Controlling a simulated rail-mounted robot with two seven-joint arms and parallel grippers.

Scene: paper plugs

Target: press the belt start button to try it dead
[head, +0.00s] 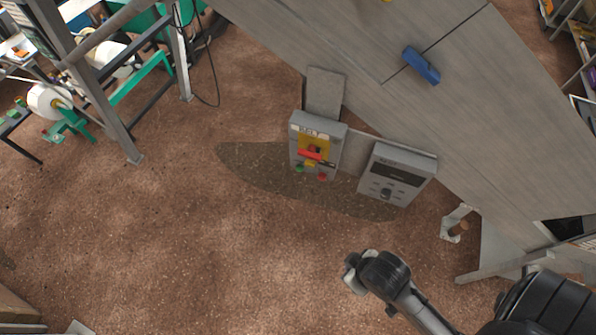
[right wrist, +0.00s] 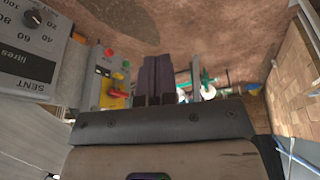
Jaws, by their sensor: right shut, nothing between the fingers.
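The grey belt control box (head: 297,133) hangs at the edge of the grey bench. Its yellow panel carries a red switch handle (head: 312,153). Below it are a green button (head: 299,168) on the left and a red button (head: 321,177) on the right. My right gripper (head: 352,274) is below and right of the box, apart from it. In the right wrist view its dark fingers (right wrist: 158,77) are together and empty. The green button (right wrist: 126,64) and red handle (right wrist: 118,93) show left of the fingers. My left gripper is not in view.
A second grey box (head: 404,172) with a dark display and knob hangs right of the belt box. A blue object (head: 421,66) lies on the bench (head: 490,110). A metal frame (head: 90,85) stands at left. The brown floor before the boxes is clear.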

